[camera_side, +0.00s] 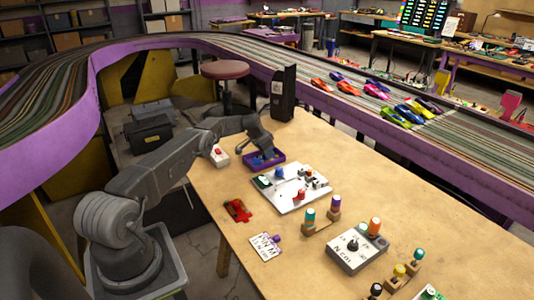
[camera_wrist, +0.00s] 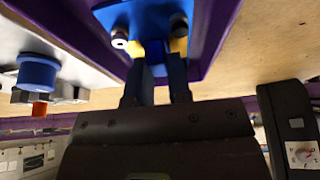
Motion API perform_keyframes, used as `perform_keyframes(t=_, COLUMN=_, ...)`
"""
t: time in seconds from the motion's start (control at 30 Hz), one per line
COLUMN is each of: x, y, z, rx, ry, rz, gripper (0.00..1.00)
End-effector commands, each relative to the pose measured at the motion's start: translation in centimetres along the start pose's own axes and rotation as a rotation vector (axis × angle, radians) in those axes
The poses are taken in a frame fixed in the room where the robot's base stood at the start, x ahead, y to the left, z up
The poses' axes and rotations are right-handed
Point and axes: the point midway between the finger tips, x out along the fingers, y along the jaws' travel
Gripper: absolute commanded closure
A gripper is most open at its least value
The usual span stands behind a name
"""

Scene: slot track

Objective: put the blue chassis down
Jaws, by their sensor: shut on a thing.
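The blue chassis (camera_side: 261,161) is in the purple tray (camera_side: 279,163) at the far left part of the wooden table in the side view. In the wrist view the blue chassis (camera_wrist: 145,14) is at the top, between the tray's purple walls (camera_wrist: 217,25). My gripper (camera_side: 266,151) reaches down over the tray. In the wrist view my gripper (camera_wrist: 154,60) has its two fingers close on a narrow blue part of the chassis, beside yellow bits. Whether the chassis rests on the tray floor is hidden.
A white board (camera_side: 303,199) with coloured parts lies just in front of the tray. A black upright box (camera_side: 283,93) stands behind it. A white-and-red box (camera_side: 219,155) is to the left. A red car part (camera_side: 237,210) lies nearer.

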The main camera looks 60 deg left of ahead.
Motion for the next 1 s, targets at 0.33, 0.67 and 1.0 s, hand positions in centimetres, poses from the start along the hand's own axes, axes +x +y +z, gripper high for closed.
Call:
perform_keyframes(t=0.33, x=0.2, y=0.0, z=0.1, rx=0.000, ry=0.000, rz=0.000, gripper=0.63)
perform_keyframes(t=0.67, x=0.2, y=0.0, z=0.1, rx=0.000, ry=0.000, rz=0.000, gripper=0.56)
perform_keyframes(t=1.0, x=-1.8, y=-0.1, z=-0.2, rx=-0.001, ry=0.001, rz=0.001, gripper=0.56)
